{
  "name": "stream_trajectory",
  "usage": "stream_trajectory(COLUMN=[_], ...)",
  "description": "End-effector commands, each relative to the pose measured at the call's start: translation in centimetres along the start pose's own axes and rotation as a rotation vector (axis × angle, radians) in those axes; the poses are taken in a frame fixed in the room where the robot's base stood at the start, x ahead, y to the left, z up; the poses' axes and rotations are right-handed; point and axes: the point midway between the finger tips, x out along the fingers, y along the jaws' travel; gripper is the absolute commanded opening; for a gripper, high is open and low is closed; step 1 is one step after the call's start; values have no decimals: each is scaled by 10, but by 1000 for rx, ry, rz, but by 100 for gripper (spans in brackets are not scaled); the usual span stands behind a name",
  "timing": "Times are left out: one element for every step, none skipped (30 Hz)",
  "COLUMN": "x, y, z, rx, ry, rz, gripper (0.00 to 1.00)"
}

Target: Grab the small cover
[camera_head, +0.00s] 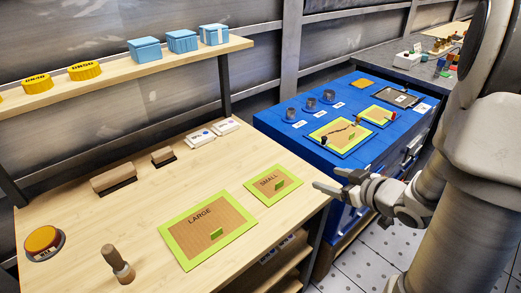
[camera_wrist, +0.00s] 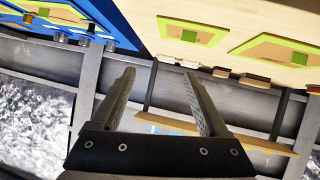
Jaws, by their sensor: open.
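The small cover (camera_head: 262,183) is a brown panel with a lime-green border, the word SMALL and a green upright grip. It lies flat near the right edge of the wooden table. It also shows at the top of the wrist view (camera_wrist: 205,31). My gripper (camera_head: 325,178) is to the right of the small cover, by the table's right edge, with its fingers pointing left. It is apart from the cover. In the wrist view my gripper's fingers (camera_wrist: 158,73) are spread with nothing between them.
A larger cover (camera_head: 200,228) marked LARGE lies left of the small one. The wooden table (camera_head: 130,225) also holds a wooden peg (camera_head: 117,262) and a round orange-topped item (camera_head: 42,240). A blue bench (camera_head: 280,122) with green-bordered panels stands behind my gripper. A shelf (camera_head: 130,72) overhangs the table's back.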

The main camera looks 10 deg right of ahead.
Motion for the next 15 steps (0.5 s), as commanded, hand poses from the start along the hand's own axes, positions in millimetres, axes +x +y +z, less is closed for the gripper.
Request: stream_trajectory(x=[7, 7, 7, 7, 7, 6, 6, 6, 8, 11, 14, 20, 26, 32, 42], y=[-10, -15, -21, -26, -29, -32, -34, -36, -38, -39, -40, -41, -42, -44, -46], z=[23, 27, 32, 35, 37, 39, 40, 41, 41, 41, 40, 39, 39, 38, 38], rx=[20, 28, 39, 46, 53, 60, 64, 66, 68, 68, 67, 66, 66, 66, 66], ry=[24, 40, 59, 72, 82, 93, 100, 104, 109, 111, 112, 112, 112, 113, 112], rz=[-48, -76, -107, -129, -145, -162, -173, -181, -188, -191, -193, -194, -195, -195, -196], gripper=[78, 78, 78, 78, 78, 78, 78, 78, 78, 78, 78, 78, 78, 78, 78])
